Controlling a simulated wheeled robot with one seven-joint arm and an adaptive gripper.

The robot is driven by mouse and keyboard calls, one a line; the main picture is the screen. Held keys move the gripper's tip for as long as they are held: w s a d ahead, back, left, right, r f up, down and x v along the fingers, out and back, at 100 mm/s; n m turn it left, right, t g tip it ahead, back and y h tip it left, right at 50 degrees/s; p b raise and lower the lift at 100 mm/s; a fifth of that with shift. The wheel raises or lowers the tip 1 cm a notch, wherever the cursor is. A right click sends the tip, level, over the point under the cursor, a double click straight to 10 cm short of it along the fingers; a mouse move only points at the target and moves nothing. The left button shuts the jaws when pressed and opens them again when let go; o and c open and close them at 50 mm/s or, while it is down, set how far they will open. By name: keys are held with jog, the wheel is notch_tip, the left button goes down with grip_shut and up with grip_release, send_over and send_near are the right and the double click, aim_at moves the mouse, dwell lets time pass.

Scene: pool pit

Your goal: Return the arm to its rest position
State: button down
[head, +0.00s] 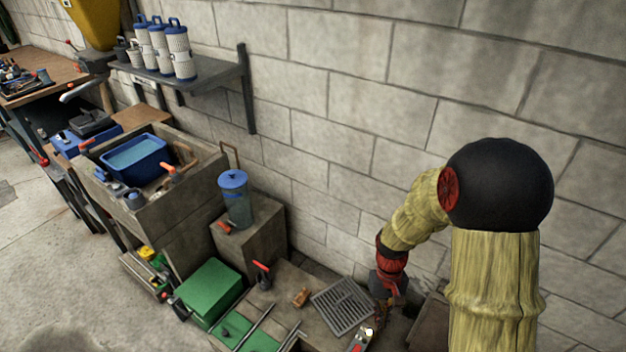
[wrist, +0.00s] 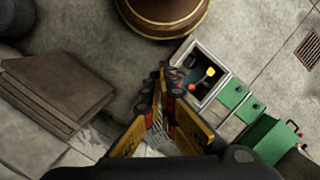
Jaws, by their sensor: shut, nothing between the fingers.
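My arm, with its yellow wood-like links and black round joint, reaches down at the right of the head view. My gripper (head: 391,292) is at its lower end, beside the right end of a low bench top, near the block wall. In the wrist view my gripper (wrist: 164,88) points away over the floor. Its dark, red and yellow fingers come together at the tips with nothing held. Contact with anything around it cannot be told.
A metal grate (head: 343,305) lies left of my gripper. A green box (head: 208,291) and a blue-lidded canister (head: 235,198) stand further left. A stone sink (head: 205,170) holds a blue basin (head: 134,160). The wrist view shows an open tray (wrist: 200,74) and flat brown slabs (wrist: 62,88).

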jog(key=s+r+t, duration=0.3)
jog(key=s+r, duration=0.1)
jog(key=r, duration=0.7)
jog(key=s+r+m+t, duration=0.1)
jog(key=s+r+t, duration=0.2)
jog(key=r, duration=0.8)
jog(key=s+r+t, duration=0.2)
jog(key=s+r, duration=0.3)
jog(key=r, duration=0.6)
jog(key=shift+s+t, duration=0.2)
jog(key=shift+t, duration=0.2)
